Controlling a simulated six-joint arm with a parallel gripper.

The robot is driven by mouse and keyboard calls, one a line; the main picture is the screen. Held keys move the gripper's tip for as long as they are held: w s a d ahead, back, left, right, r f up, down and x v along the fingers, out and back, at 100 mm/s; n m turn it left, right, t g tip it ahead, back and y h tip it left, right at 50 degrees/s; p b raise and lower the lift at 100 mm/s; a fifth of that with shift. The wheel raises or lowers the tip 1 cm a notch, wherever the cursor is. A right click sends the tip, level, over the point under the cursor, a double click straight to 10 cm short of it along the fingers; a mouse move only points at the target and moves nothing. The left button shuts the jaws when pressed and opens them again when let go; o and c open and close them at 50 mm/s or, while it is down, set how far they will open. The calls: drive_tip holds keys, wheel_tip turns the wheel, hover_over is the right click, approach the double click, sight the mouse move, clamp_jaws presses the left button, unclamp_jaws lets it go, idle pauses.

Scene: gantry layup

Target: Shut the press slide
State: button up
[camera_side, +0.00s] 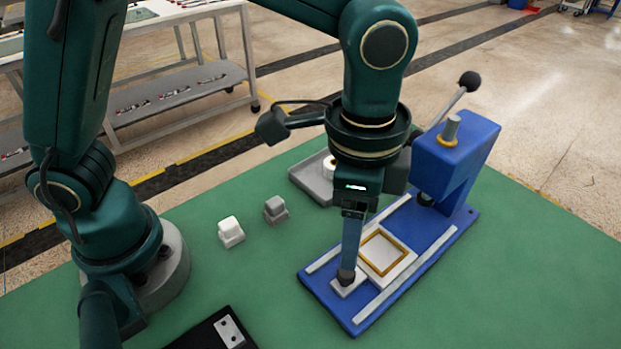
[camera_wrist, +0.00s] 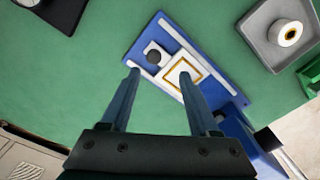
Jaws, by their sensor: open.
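The blue press (camera_side: 455,150) stands at the right of the green table. Its white slide (camera_side: 388,252), with a yellow square frame on it, sits out in front of the press head between two pale rails. The slide's dark round knob (camera_side: 346,276) is at the front end; it also shows in the wrist view (camera_wrist: 153,57). My gripper (camera_side: 349,262) points down at the knob. In the wrist view, my gripper's open fingers (camera_wrist: 158,73) lie on either side of the knob in the picture. I cannot tell whether they touch it.
A grey tray (camera_side: 302,182) with a white ring part stands behind the press base. A white block (camera_side: 230,232) and a grey block (camera_side: 275,209) sit left of it. A black plate (camera_side: 200,336) lies at the front. A lever (camera_side: 445,108) rises from the press head.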

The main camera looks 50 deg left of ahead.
sight(347, 272)
drive_tip(key=shift+s+d+f, duration=0.15)
drive_tip(key=shift+s+f, duration=0.1)
drive_tip(key=shift+f, duration=0.2)
drive_tip(key=shift+s+d+f, duration=0.15)
drive_tip(key=shift+s+f, duration=0.05)
drive_tip(key=shift+f, duration=2.35)
clamp_jaws()
drive_tip(key=shift+w+r, duration=0.1)
